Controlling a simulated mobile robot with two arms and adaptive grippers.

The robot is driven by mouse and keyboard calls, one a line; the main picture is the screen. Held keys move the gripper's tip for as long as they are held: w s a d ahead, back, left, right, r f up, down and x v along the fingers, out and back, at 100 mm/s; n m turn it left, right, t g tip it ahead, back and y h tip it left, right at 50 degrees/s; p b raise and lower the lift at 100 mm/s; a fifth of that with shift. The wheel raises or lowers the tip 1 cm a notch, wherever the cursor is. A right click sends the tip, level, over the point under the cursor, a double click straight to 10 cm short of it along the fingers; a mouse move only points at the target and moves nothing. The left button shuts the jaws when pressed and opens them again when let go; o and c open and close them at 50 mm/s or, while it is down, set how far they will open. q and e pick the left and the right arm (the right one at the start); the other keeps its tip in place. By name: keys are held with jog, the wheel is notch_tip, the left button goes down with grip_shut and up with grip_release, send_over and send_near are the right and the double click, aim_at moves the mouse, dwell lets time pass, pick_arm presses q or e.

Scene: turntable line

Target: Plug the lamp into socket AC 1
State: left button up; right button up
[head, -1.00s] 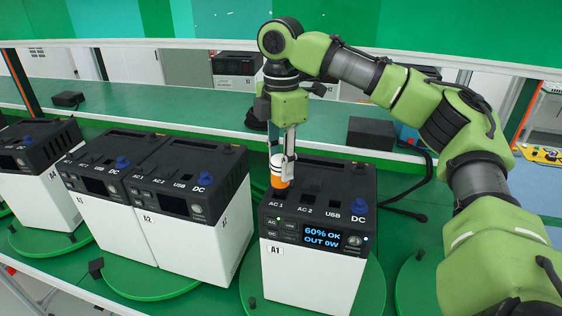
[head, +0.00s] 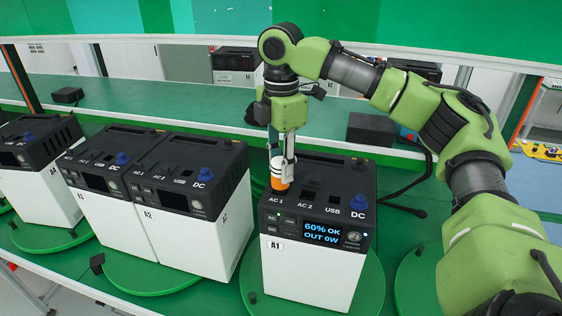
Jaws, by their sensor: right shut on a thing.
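The power station A1 (head: 310,268) stands in front, a white box with a black top. Its labels read AC 1, AC 2, USB and DC, and its screen (head: 322,230) shows "60% OK OUT 0W". My right gripper (head: 281,165) points down and is shut on a small orange-and-white piece, which I take for the lamp (head: 280,184). The piece is upright at the AC 1 position, just behind that label. It covers the socket, so I cannot tell whether it is seated or only resting there. My left gripper is not in view.
Other similar stations, including A2 (head: 190,245), stand to the left on green turntables. A blue cap (head: 358,199) sits at DC. A black cable (head: 405,208) lies right of A1. A black box (head: 370,130) stands on the green shelf (head: 180,112) behind.

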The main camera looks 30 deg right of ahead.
jog(key=shift+f, duration=0.5)
jog(key=o, duration=1.3)
notch_tip(320, 180, up, 12)
